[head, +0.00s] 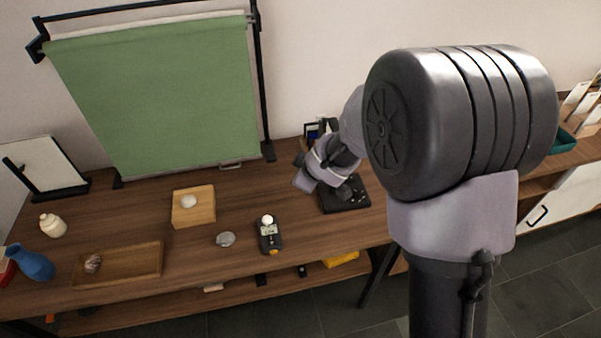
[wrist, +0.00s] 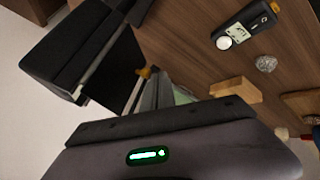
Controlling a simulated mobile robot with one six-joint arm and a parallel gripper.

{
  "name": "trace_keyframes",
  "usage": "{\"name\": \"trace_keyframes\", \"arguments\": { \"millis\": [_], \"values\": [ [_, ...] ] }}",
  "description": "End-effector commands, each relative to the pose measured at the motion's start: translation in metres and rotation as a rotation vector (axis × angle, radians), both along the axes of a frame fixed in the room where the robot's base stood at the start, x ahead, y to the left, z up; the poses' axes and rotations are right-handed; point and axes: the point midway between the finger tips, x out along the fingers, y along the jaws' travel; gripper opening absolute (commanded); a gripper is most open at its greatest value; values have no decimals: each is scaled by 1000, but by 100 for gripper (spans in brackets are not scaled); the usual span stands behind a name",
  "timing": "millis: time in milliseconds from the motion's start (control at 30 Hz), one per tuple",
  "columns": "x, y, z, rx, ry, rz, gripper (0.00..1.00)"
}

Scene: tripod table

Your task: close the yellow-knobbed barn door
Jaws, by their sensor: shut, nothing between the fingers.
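In the wrist view a small yellow knob (wrist: 146,72) shows at the edge of a dark barn door panel (wrist: 118,72). Another large black panel (wrist: 72,45) stands to its left, at an angle to it. The grey fingers of my gripper (wrist: 153,88) are shut and empty, just below and right of the knob. I cannot tell whether they touch the knob or the panel. In the head view my gripper (head: 304,180) is low over the table's right part. My arm hides most of the lamp there, and the knob cannot be made out.
A black base plate (head: 345,196) lies beneath my arm. A light meter (head: 269,236), a grey stone (head: 225,239) and a wooden block (head: 193,207) lie to the left. A green backdrop (head: 160,90) stands behind. Bare wood (head: 240,195) shows between the block and my arm.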

Motion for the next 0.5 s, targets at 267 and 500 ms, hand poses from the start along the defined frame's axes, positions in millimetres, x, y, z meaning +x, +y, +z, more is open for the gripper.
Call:
{"name": "trace_keyframes", "arguments": {
  "millis": [267,500],
  "values": [
    [19,-3,4,-1,1,2,0],
    [31,-6,3,1,0,2,0]
  ]
}}
